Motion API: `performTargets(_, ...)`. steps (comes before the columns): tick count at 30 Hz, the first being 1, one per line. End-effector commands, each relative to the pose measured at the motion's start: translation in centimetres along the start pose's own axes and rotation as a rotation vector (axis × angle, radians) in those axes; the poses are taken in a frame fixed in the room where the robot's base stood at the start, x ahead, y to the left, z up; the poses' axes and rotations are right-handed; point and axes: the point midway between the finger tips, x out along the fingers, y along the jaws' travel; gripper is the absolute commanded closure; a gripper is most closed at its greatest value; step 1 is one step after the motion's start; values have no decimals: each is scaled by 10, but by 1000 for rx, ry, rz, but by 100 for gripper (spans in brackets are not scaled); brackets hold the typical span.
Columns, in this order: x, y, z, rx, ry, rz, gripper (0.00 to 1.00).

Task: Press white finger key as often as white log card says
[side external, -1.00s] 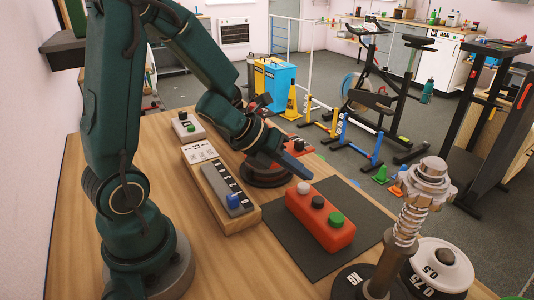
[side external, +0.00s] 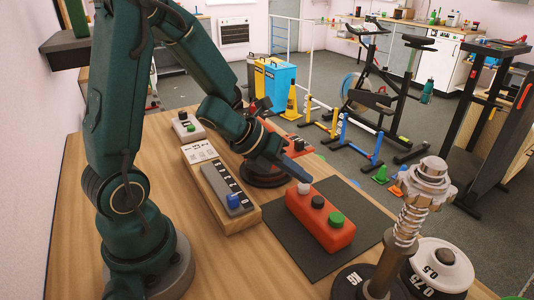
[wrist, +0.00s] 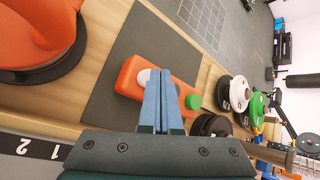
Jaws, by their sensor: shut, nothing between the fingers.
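An orange key box (side external: 318,222) lies on a dark mat, with a white key (side external: 304,188), a black key (side external: 318,202) and a green key (side external: 337,220) in a row on top. My gripper (side external: 306,181) is shut and empty, its blue fingertips pointing down at the white key; I cannot tell whether they touch it. In the wrist view the blue fingers (wrist: 158,74) partly cover the white key (wrist: 143,77) and hide the black one. A white card (side external: 199,152) with dark marks, too small to read, is on the wooden board at left.
The wooden board (side external: 246,216) carries a grey scale with a blue slider (side external: 233,201). A small grey box (side external: 187,127) stands behind it. A metal post with spring (side external: 412,215) and weight plates (side external: 441,264) stand at the front right.

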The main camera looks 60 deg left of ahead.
Motion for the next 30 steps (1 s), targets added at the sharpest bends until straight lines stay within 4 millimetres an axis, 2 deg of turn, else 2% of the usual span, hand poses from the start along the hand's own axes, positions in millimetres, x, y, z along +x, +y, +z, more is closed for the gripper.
performTargets(30,8,6,-6,-2,3,-1,100)
